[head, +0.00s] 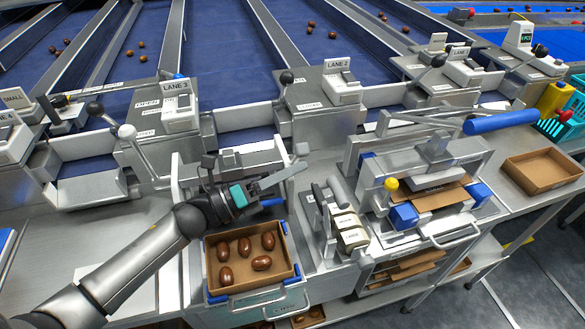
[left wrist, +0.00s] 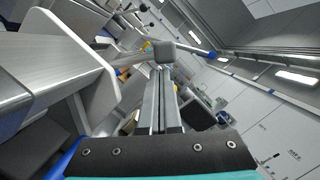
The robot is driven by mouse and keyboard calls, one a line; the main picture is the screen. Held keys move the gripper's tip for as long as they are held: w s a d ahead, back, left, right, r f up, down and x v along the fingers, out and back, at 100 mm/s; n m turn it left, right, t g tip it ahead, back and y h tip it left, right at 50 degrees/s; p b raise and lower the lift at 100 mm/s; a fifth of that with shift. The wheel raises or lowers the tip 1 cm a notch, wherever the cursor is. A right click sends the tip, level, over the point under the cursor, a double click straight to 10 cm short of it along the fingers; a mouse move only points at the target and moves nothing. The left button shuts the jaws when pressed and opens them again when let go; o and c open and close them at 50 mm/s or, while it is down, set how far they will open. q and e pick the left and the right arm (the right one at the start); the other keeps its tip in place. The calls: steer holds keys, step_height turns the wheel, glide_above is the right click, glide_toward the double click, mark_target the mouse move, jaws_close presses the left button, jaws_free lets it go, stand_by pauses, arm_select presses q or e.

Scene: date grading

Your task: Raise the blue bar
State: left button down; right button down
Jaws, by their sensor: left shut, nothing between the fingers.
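The blue bar (head: 515,121) is a thick blue grip on a grey lever at the right of the box machine in the head view. It lies nearly level above the machine's right side. My left gripper (head: 296,171) is left of the machine, above a carton of dates, well apart from the bar. Its fingers are together and empty, pointing right. In the left wrist view the shut fingers (left wrist: 166,100) fill the middle, and a small blue piece beyond them may be the bar. My right gripper does not show.
The box machine (head: 480,165) with a yellow knob stands between my left gripper and the bar. The open carton (head: 286,280) holds several dates. An empty carton (head: 540,170) lies on the right table. Lane gates line the back.

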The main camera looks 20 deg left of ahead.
arm_select(q)
steer(key=shift+w+a+r+n+p, duration=0.15)
steer(key=shift+r+n+p, duration=0.15)
steer(key=shift+n+p, duration=0.2)
steer(key=shift+w+r+p, duration=0.15)
steer(key=shift+r+p, duration=0.05)
steer(key=shift+p, duration=0.1)
steer(key=w+r+n+p, duration=0.1)
steer(key=n+p, duration=0.1)
steer(key=w+a+r+n+y+p, duration=0.1)
steer(key=n+p, duration=0.1)
steer(key=shift+a, duration=0.2)
steer(key=shift+w+a+r+n+y+p, duration=0.15)
steer(key=shift+w+a+n+p, duration=0.15)
steer(key=shift+n, duration=0.25)
steer(key=shift+w+a+r+n+y+p, duration=0.1)
steer(key=shift+w+a+n+y+p, duration=0.05)
steer(key=shift+w+n+p, duration=0.35)
steer(key=shift+a+n, duration=0.15)
steer(key=shift+n, duration=0.2)
steer(key=shift+w+a, duration=0.25)
steer(key=shift+w, duration=0.15)
